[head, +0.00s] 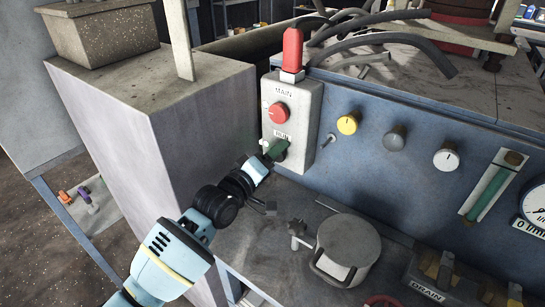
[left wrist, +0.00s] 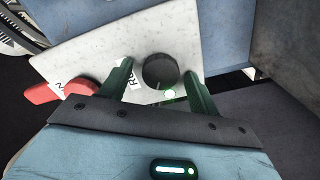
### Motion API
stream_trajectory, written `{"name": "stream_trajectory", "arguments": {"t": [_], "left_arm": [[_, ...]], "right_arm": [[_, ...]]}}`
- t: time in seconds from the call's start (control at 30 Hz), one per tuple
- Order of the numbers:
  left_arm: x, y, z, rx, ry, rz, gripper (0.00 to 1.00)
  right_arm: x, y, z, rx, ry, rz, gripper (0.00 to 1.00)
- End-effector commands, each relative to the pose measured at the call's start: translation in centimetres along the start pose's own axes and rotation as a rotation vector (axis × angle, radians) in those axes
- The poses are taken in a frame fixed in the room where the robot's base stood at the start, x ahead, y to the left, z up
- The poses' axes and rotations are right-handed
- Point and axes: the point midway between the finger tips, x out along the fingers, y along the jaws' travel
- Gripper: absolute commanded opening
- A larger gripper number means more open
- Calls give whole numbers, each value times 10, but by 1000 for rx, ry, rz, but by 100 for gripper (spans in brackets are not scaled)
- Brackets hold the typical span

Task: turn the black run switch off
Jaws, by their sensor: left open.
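The black run switch (left wrist: 160,70) is a round dark knob on a pale switch box (head: 300,102), below the red MAIN knob (head: 278,112). In the head view the run switch is mostly hidden behind my left gripper (head: 274,150), under the RUN label. In the left wrist view my left gripper (left wrist: 160,85) is open, with one green finger on each side of the black knob and gaps between. I cannot tell how deep the fingers reach. The knob's pointer mark is not clear. My right gripper is not in view.
A red lamp (head: 292,50) stands on top of the box. The panel to the right carries a small toggle (head: 328,141), a yellow knob (head: 347,125), a grey knob (head: 393,139) and a white knob (head: 446,160). A round lidded pot (head: 349,240) stands below on the ledge.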

Motion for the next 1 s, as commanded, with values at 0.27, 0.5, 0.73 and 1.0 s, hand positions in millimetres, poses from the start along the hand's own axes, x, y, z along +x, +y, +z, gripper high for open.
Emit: {"name": "stream_trajectory", "arguments": {"t": [0.27, 0.5, 0.73, 1.0], "left_arm": [[0, 0, 0, 0, 0, 0, 40], [0, 0, 0, 1, 0, 0, 17], [0, 0, 0, 36, 0, 0, 17], [0, 2, 0, 195, -1, 1, 17]], "right_arm": [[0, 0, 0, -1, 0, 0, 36], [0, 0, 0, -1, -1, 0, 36], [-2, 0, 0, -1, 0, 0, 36], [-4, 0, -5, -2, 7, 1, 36]]}}
